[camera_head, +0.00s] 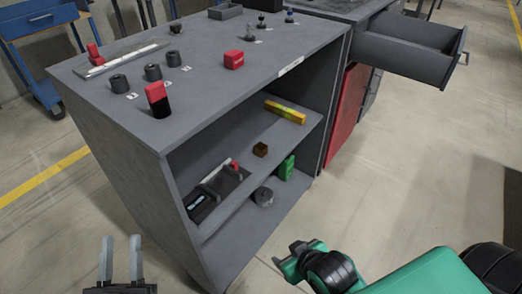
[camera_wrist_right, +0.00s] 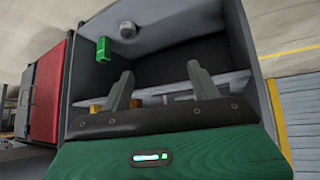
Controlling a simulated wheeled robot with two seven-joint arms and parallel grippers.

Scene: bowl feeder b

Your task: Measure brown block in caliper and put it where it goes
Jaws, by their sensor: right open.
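The brown block (camera_head: 261,150) is a small cube on the inner shelf of the grey cabinet. A dark device with a small display and a pale bar with a red end (camera_head: 210,190), which looks like a caliper, lies left of it on the shelf. My left gripper (camera_head: 121,260) is at the lower left, fingers apart and empty, away from the cabinet. My right gripper (camera_head: 292,252) is in front of the open cabinet, below and apart from the block. In the right wrist view it is open (camera_wrist_right: 160,90), with nothing held between its fingers.
A yellow bar (camera_head: 285,112) lies on the shelf. A green block (camera_head: 287,168) and a grey cylinder (camera_head: 263,196) are low in the cabinet. The cabinet top (camera_head: 205,90) carries dark cylinders, red pieces and a long pale bar. An open drawer (camera_head: 410,55) juts out at upper right.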

